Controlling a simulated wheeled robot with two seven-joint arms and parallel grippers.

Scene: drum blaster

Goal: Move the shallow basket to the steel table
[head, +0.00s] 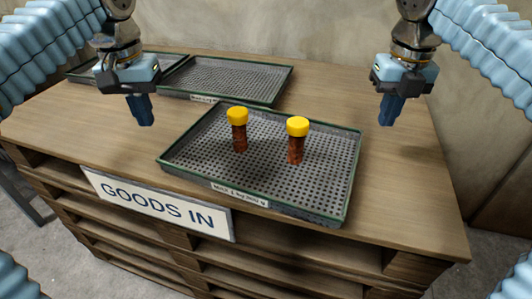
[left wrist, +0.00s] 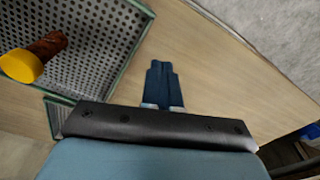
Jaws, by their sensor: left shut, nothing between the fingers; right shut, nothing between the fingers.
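The shallow basket, a perforated grey tray with a green rim (head: 225,184), lies flat on the wooden goods-in counter and holds two brown bottles with yellow caps, a left one (head: 239,130) and a right one (head: 297,140), both upright. My left gripper (head: 146,122) is shut and empty above the counter, left of the basket. My right gripper (head: 386,122) is shut and empty above the counter, right of the basket. In the left wrist view, the closed left fingers (left wrist: 161,85) show beside the basket's rim (left wrist: 135,45) and a bottle (left wrist: 40,50). I see no steel table for certain.
The wooden counter (head: 400,190) carries a "GOODS IN" sign (head: 157,203) on its front. A similar empty tray (head: 228,77) lies behind the basket, with another tray (head: 85,70) at its left. A wall stands behind. Bare counter is free on the right.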

